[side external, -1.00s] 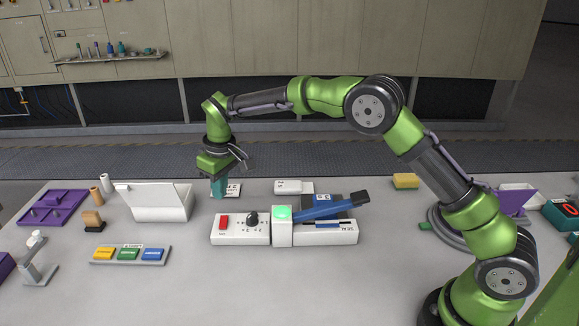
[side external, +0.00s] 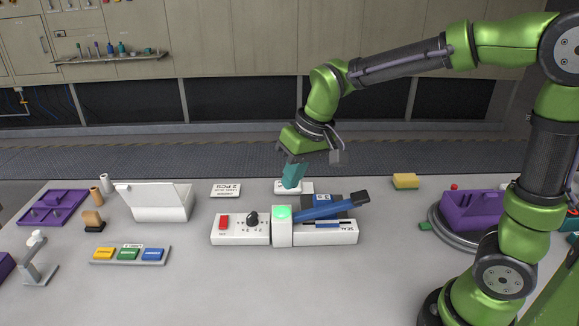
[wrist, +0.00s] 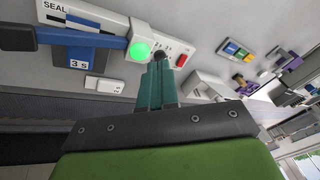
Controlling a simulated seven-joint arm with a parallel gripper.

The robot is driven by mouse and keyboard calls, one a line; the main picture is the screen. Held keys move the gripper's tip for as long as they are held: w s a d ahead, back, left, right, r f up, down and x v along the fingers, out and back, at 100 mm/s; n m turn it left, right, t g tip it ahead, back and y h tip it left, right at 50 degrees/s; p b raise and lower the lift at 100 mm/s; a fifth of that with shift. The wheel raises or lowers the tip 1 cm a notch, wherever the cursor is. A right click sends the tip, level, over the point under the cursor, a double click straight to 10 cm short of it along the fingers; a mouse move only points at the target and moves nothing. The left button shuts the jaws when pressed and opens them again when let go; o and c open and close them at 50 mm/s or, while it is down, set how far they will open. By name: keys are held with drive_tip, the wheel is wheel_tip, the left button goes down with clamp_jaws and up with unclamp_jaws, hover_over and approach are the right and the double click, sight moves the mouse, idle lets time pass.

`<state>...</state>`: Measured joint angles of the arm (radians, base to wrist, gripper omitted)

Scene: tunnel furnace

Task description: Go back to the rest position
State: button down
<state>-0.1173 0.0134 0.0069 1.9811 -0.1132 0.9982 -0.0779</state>
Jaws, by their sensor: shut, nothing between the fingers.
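My gripper (side external: 292,177) has teal fingers that are shut together with nothing between them. In the side external view it hangs above the back of the table, behind the sealing machine (side external: 240,236), in front of or over a small white block (side external: 307,187). In the wrist view the closed fingers (wrist: 158,75) point toward the machine, which has a lit green button, a red switch (wrist: 182,61) and a black knob. A blue lever (side external: 325,209) with a black handle slants up to the right on the machine.
A white open-lidded box (side external: 160,206) stands left of the machine. A tray of yellow, green and blue buttons (side external: 130,255) lies at front left. A purple rack (side external: 53,207) is far left. A yellow sponge (side external: 405,181) and a purple part (side external: 470,211) are to the right.

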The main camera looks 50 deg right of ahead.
drive_tip(key=s+d+r+m+t, duration=0.1)
drive_tip(key=s+d+r+t, duration=0.1)
drive_tip(key=s, duration=0.5)
drive_tip(key=s+d+r+m+t, duration=0.1)
drive_tip(key=s+r+t, duration=0.1)
drive_tip(key=s, duration=0.5)
drive_tip(key=shift+s+d, duration=0.15)
drive_tip(key=shift+d, duration=0.2)
drive_tip(key=w+a+f+n+g, duration=0.2)
drive_tip(key=w+n, duration=0.4)
drive_tip(key=w, duration=0.8)
drive_tip(key=w+a+f+n+g, duration=0.2)
drive_tip(key=w+a+f+n, duration=0.2)
drive_tip(key=w, duration=1.1)
drive_tip(key=a+n, duration=0.1)
drive_tip(key=n, duration=0.1)
drive_tip(key=shift+w+a+n, duration=0.2)
drive_tip(key=shift+a+n, duration=0.05)
drive_tip(key=shift+n, duration=0.05)
